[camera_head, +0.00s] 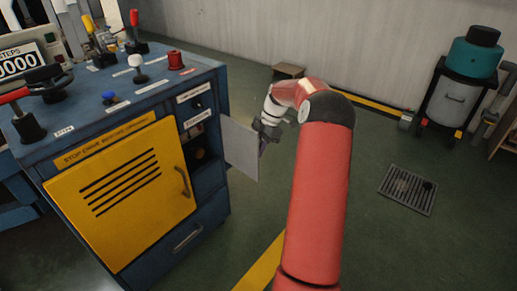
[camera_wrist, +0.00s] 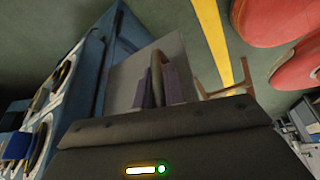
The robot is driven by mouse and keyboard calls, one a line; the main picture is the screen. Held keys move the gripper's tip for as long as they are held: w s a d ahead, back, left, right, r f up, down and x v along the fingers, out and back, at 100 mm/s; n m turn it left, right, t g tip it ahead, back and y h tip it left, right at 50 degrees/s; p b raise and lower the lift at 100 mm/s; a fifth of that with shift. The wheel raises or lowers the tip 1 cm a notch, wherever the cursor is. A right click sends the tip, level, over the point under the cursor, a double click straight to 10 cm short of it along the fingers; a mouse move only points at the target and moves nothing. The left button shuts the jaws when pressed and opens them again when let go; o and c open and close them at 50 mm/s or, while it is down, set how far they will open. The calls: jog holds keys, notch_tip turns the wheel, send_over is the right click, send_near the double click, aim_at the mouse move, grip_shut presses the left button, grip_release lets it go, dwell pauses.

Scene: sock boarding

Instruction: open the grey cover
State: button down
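The grey cover (camera_head: 240,148) is a flat plain panel standing out from the right side of the blue cabinet, swung away from its small compartment. The opening (camera_head: 201,153) shows dark beside it, with a reddish round thing inside. In the wrist view the cover (camera_wrist: 124,76) lies ahead, with an upright handle (camera_wrist: 156,68) on it. My gripper (camera_head: 262,141) is at the cover's right edge in the head view. In the wrist view its purple-grey fingers (camera_wrist: 159,90) lie on both sides of the handle and appear closed on it.
The blue cabinet (camera_head: 205,207) has a yellow louvred door (camera_head: 125,195) and levers and knobs on top. A small brown stool (camera_head: 289,71) stands behind my arm. A floor drain (camera_head: 407,190) and a cart with a teal canister (camera_head: 474,57) are right. Floor between is clear.

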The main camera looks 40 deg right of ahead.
jog(key=c, duration=1.5)
grip_release()
jog(key=v, duration=0.7)
jog(key=shift+d+r, duration=0.2)
jog(key=shift+r, duration=0.15)
